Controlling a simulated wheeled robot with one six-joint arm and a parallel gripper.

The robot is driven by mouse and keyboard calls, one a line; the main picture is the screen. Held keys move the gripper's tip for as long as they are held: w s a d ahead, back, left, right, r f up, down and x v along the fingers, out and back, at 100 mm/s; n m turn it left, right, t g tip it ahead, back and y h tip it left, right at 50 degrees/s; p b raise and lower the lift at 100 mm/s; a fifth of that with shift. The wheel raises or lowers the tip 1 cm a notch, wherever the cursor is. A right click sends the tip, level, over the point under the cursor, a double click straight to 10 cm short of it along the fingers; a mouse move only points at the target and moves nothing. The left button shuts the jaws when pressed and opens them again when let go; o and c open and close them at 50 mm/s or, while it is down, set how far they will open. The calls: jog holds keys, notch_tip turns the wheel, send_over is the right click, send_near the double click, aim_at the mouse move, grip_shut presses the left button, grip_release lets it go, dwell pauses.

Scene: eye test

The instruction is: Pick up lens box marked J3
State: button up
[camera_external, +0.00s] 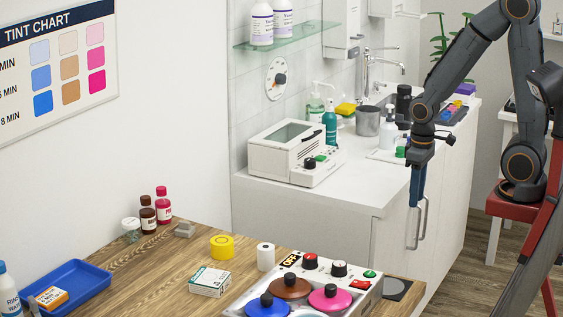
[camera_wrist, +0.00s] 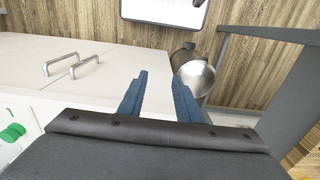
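No marking J3 is legible on any box, so I cannot tell which is the lens box. A small orange and white box (camera_external: 52,298) lies in the blue tray (camera_external: 95,271) at the lower left of the external view. A white box with green print (camera_external: 210,282) lies on the wooden table, left of the control unit with coloured pots. My gripper (camera_external: 415,204) points down in front of the white cabinet, right of and away from both boxes. In the wrist view my gripper's blue fingers (camera_wrist: 160,76) are apart with nothing between them. No box shows in the wrist view.
The wooden table (camera_external: 150,272) also bears a control unit with coloured pots (camera_external: 310,282), a yellow tape roll (camera_external: 222,246), a white roll (camera_external: 265,256) and bottles (camera_external: 148,214). Behind it, a white counter (camera_external: 350,190) holds a white device (camera_external: 290,150). A metal bin (camera_wrist: 195,75) stands below.

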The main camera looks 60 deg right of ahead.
jog(key=o, duration=1.2)
jog(key=w+a+r+n+y, duration=0.1)
jog(key=w+a+r+n, duration=0.25)
jog(key=w+a, duration=0.85)
jog(key=w+a+r+n+y, duration=0.15)
jog(key=w+a+n, duration=0.35)
jog(key=w+a, duration=0.7)
jog(key=n+y+b, duration=0.1)
jog(key=n, duration=0.8)
send_near(213, 272)
jog(key=w+d, duration=0.1)
jog(key=d, duration=0.2)
jog(key=w+d+f, duration=0.1)
jog(key=d, duration=0.2)
jog(key=w+d+f, duration=0.1)
jog(key=d, duration=0.2)
jog(key=shift+d+f, duration=0.15)
jog(key=shift+f, duration=0.1)
jog(key=s+a+n+g, duration=0.1)
jog(key=s+a+n, duration=0.2)
jog(key=a, duration=0.6)
jog(key=shift+m+y, duration=0.25)
jog(key=shift+y, duration=0.2)
jog(key=shift+w+p+x, duration=0.2)
jog(key=shift+p+x, duration=0.3)
jog(key=shift+x, duration=1.15)
jog(key=shift+w+p+x, duration=0.15)
jog(key=shift+p+x, duration=0.35)
jog(key=shift+x, duration=1.15)
